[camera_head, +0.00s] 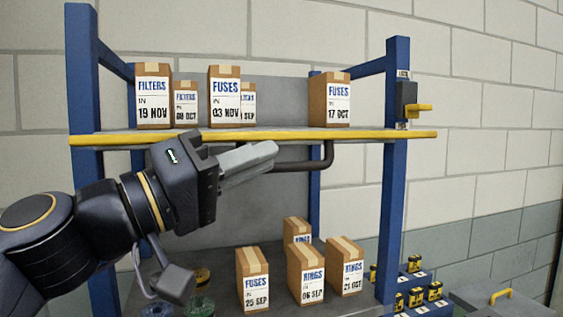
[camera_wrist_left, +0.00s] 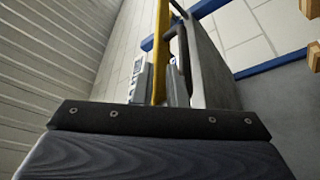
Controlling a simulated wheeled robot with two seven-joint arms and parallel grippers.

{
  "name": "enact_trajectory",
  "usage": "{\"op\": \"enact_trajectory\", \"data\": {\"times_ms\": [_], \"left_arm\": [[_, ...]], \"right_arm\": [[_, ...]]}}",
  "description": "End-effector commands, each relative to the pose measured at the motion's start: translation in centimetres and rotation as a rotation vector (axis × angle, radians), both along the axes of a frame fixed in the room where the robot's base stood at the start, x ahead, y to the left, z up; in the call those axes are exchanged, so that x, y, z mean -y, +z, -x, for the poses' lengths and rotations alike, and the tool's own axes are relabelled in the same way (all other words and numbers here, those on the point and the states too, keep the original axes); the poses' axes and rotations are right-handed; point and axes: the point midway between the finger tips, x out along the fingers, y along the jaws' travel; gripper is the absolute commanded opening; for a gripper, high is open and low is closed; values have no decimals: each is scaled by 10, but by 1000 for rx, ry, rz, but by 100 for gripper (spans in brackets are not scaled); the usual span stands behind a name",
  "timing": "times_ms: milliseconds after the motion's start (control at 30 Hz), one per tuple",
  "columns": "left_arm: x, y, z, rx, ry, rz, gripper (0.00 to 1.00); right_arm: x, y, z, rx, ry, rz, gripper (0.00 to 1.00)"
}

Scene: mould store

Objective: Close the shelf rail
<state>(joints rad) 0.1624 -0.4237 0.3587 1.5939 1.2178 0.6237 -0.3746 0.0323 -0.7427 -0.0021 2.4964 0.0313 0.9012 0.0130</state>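The yellow shelf rail (camera_head: 350,135) runs along the front edge of the upper shelf, between blue posts. A dark bent handle (camera_head: 328,155) hangs just below it. A black latch block (camera_head: 406,93) with a yellow lever (camera_head: 418,108) sits on the right post. My left gripper (camera_head: 262,158) is just under the rail at the handle's left part, partly covering the handle. In the left wrist view its two fingers (camera_wrist_left: 159,85) are apart, with the yellow rail (camera_wrist_left: 160,45) lined up between them and the handle (camera_wrist_left: 181,50) toward the right finger. Contact is unclear. My right gripper is not in view.
Several cartons (camera_head: 225,98) stand on the upper shelf behind the rail. More cartons (camera_head: 306,275) stand on the lower level. Small black and yellow items (camera_head: 416,297) are at the lower right.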

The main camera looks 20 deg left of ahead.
Motion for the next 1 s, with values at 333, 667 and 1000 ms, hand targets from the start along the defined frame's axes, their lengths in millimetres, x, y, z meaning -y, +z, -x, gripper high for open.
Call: {"op": "enact_trajectory", "data": {"times_ms": [333, 667, 1000], "left_arm": [[-27, -3, 14, 8, 35, 13, 22], [-41, -7, 33, 12, 33, 13, 22], [-48, -11, 47, 9, 23, 11, 22]], "right_arm": [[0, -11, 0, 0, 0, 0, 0], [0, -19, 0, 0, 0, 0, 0], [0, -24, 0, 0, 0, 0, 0]]}}
